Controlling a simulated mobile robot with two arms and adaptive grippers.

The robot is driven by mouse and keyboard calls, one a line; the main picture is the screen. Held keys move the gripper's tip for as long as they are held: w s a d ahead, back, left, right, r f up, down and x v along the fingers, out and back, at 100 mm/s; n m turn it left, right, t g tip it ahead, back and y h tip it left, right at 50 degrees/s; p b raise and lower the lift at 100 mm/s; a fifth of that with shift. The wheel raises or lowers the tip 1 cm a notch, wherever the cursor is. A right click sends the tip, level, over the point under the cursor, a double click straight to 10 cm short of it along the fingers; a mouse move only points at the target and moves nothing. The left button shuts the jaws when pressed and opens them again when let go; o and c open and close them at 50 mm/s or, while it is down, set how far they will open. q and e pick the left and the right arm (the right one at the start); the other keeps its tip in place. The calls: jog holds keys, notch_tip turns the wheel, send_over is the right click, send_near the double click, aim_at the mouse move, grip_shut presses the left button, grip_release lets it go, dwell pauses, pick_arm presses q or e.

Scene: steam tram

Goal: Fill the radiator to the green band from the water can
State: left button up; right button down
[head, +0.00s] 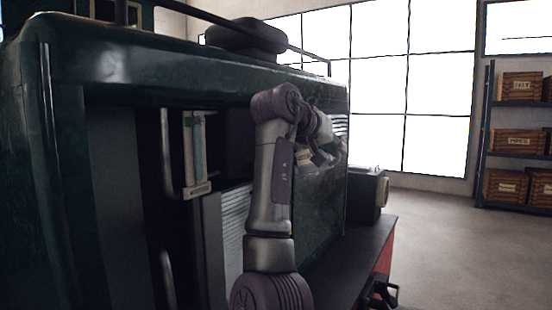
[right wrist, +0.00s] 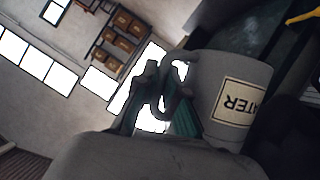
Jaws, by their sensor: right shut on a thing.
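The grey water can (right wrist: 236,85), with a cream label reading part of "WATER", is in the right wrist view. My right gripper (right wrist: 158,105) is shut on its handle at the can's left. In the head view my right gripper (head: 321,157) is at the end of the raised arm, in front of the dark green tram side. A small cream patch beside it may be the can's label; most of the can is hidden there. An upright pale gauge (head: 188,155) with a blue-green strip stands in the tram's opening, left of my arm. Ribbed metal (head: 235,220) shows below it. My left gripper is not in view.
The dark green tram body (head: 150,65) fills the left and middle. A dark ledge (head: 368,245) runs along its lower right, with a dark box (head: 364,190) at its far end. Shelves of wooden crates (head: 518,142) stand at far right. The floor between is open.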

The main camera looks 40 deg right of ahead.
aim_at(331, 166)
jog(key=f+b, duration=0.1)
jog(key=f+m+t+b, duration=0.1)
jog(key=f+b, duration=0.1)
jog(key=w+f+m+t+b, duration=0.1)
jog(key=f, duration=0.1)
jog(key=shift+f, duration=0.15)
jog(key=shift+w+m, duration=0.1)
jog(key=shift+m, duration=0.3)
jog(key=shift+f, duration=0.1)
